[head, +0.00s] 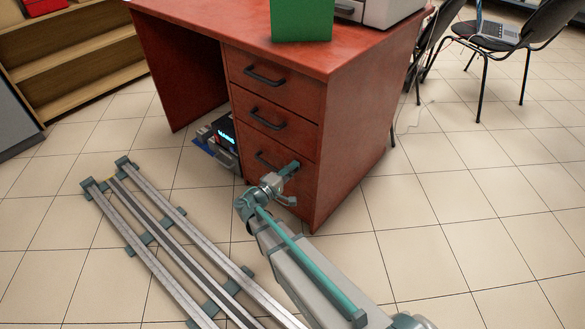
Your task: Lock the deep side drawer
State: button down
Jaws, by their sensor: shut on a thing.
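The deep side drawer (282,198) is the bottom and tallest drawer of the red-brown desk pedestal. Its front looks closed, in line with the drawers above. Its dark handle (263,160) is partly hidden by my gripper. My gripper (292,167) is at the upper right of this drawer front, just right of the handle. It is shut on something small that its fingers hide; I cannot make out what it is. No lock or key can be seen clearly.
Two shallower drawers (267,77) with dark handles sit above. A green box (301,20) and a pale device (392,10) stand on the desktop. A dark device (224,135) sits in the knee space. Floor rails (150,235) run at left; chairs (500,35) stand at right.

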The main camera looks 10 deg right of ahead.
jog(key=n+p, duration=0.1)
jog(key=p, duration=0.1)
jog(key=n+p, duration=0.2)
jog(key=shift+r, duration=0.25)
jog(key=n+p, duration=0.9)
jog(key=p, duration=0.1)
jog(key=shift+n, duration=0.3)
jog(key=n+p, duration=0.4)
jog(key=shift+f+n+p, duration=0.2)
jog(key=shift+n+p, duration=0.1)
jog(key=shift+p, duration=0.05)
jog(key=c, duration=1.2)
grip_release()
